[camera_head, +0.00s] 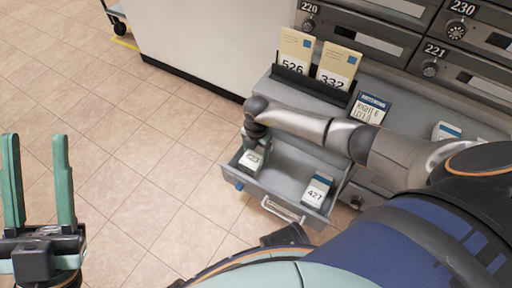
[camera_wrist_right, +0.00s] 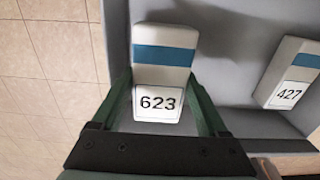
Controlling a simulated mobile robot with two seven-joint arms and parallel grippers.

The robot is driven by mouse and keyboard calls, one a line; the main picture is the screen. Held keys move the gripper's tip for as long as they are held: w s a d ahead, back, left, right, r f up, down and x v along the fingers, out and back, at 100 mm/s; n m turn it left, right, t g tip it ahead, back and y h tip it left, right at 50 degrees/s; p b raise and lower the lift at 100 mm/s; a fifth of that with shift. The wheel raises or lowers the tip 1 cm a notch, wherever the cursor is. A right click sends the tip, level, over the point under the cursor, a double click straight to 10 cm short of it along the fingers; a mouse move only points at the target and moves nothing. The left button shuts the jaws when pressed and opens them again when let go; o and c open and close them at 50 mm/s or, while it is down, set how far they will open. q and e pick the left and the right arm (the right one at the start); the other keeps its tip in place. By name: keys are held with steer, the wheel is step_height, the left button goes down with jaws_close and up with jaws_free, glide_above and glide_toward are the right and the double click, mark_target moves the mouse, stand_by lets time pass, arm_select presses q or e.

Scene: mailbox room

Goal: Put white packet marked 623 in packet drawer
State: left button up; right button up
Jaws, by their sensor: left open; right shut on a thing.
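The white packet marked 623 (camera_wrist_right: 160,75) has a blue stripe and sits between the two fingers of my right gripper (camera_wrist_right: 162,92), which is shut on it. In the head view the packet (camera_head: 249,160) is at the left end of the open grey drawer (camera_head: 262,190), with my right arm reaching over it. I cannot tell whether it touches the drawer floor. A second white packet, marked 427 (camera_head: 317,192), lies in the drawer's right part; it also shows in the right wrist view (camera_wrist_right: 291,80). My left gripper (camera_head: 38,160) is open and empty over the floor at left.
Yellow packets 526 (camera_head: 295,50) and 332 (camera_head: 338,67) stand in a black holder behind the drawer. A small sign (camera_head: 370,107) stands beside them. Grey mailboxes (camera_head: 372,40) line the back right. The drawer's middle is free, and the tiled floor (camera_head: 120,130) at left is clear.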

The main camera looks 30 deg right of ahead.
mark_target(256, 153)
steer(key=o, duration=1.4)
arm_select(q)
step_height(256, 153, up, 7)
steer(key=p, duration=0.6)
steer(key=shift+s+a+r+p, duration=0.2)
steer(key=shift+a+p, duration=0.1)
steer(key=shift+a, duration=0.1)
arm_select(e)
step_height(256, 153, up, 13)
steer(key=shift+f, duration=0.2)
arm_select(q)
steer(key=shift+t, duration=0.3)
arm_select(e)
steer(key=shift+a, duration=0.1)
